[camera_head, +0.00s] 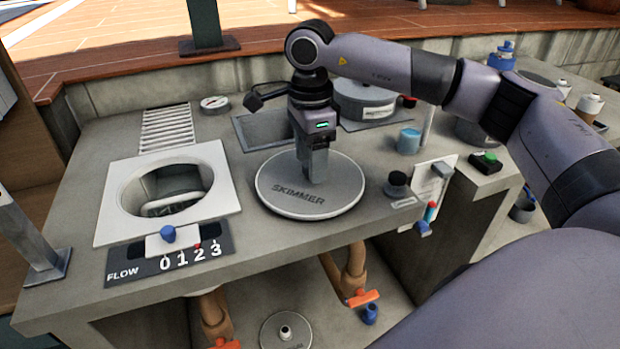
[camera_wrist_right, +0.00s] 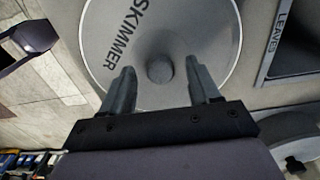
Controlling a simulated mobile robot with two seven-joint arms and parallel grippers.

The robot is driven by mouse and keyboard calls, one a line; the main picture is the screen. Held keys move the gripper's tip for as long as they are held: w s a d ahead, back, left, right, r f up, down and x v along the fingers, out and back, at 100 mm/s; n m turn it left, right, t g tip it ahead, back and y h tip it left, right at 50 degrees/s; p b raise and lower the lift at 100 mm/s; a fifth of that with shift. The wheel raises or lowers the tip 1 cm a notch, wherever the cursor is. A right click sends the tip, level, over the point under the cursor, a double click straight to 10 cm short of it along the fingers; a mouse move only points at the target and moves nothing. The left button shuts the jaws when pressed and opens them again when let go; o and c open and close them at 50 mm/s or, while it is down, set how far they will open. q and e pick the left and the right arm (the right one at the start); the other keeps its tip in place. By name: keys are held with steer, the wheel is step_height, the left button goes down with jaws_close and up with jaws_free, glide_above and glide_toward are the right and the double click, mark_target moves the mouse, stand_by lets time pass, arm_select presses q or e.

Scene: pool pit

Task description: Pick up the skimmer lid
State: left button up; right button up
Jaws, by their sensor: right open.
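The skimmer lid (camera_head: 282,200) is a round grey disc with a pale rim and the word SKIMMER on it. It lies flat on the counter in the head view, and it fills the top of the right wrist view (camera_wrist_right: 195,30). A round knob (camera_wrist_right: 160,71) stands at its middle in the wrist view. My right gripper (camera_head: 316,178) points down over the lid, and in the wrist view its two open fingers (camera_wrist_right: 160,85) are on either side of the knob, apart from it. In the head view the gripper hides the knob. My left gripper is not in view.
Left of the lid is a white square frame (camera_head: 108,225) with a round opening. In front is the FLOW panel (camera_head: 190,262) with a blue-knobbed slider. A black knob (camera_head: 398,184), a blue cup (camera_head: 409,139) and a round grey canister (camera_head: 362,100) stand to the right and behind.

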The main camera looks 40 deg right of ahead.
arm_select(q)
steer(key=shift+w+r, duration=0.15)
arm_select(e)
steer(key=shift+f, duration=0.1)
steer(key=shift+c, duration=0.2)
jaws_close()
arm_select(q)
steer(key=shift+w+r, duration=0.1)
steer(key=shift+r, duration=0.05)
steer(key=p, duration=0.1)
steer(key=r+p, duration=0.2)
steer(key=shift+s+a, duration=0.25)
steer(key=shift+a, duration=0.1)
arm_select(e)
step_height(320, 180, up, 20)
